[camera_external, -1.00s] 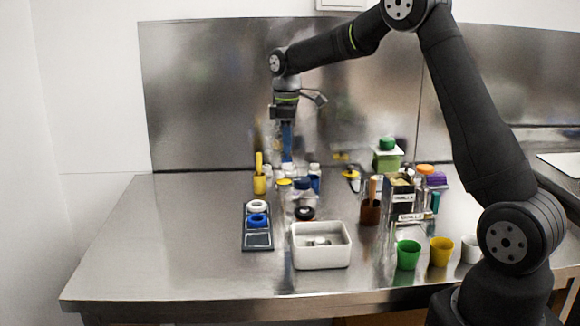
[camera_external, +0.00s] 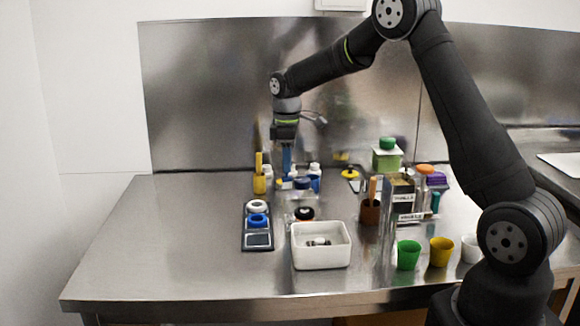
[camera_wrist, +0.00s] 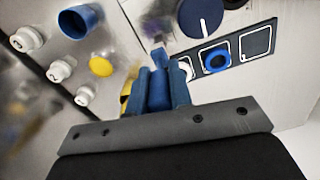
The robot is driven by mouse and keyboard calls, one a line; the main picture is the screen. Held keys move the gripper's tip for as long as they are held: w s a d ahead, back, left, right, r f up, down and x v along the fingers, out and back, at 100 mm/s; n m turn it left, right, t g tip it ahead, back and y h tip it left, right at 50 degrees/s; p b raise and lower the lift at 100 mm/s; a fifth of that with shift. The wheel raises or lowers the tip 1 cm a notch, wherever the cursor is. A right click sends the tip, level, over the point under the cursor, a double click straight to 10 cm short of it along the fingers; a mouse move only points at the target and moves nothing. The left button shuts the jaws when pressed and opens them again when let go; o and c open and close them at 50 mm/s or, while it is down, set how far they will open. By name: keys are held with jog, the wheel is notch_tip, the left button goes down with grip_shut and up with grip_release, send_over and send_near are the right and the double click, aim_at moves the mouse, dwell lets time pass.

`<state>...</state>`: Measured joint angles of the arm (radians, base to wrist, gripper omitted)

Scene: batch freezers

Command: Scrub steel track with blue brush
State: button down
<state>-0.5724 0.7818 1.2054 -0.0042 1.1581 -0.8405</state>
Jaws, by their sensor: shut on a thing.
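My gripper (camera_external: 287,172) points down over the back middle of the table, among small bottles. In the wrist view its blue fingers (camera_wrist: 158,88) are shut on a narrow blue piece (camera_wrist: 159,58), which I take for the blue brush. Its bristles are hidden, and I cannot tell whether its lower end touches anything. I cannot clearly pick out the steel track against the shiny steel table (camera_external: 160,250).
A dark tray (camera_external: 247,242) with white and blue rings lies in front of my gripper, left of a white bin (camera_external: 321,259). A yellow holder (camera_external: 259,184) stands close at left. Green (camera_external: 408,255) and yellow cups (camera_external: 441,252) stand at front right. The table's left side is clear.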

jog(key=shift+d+f, duration=0.65)
jog(key=shift+f, duration=0.3)
jog(key=shift+d, duration=1.45)
jog(key=a, duration=0.4)
jog(key=shift+a, duration=0.1)
jog(key=shift+r, duration=4.05)
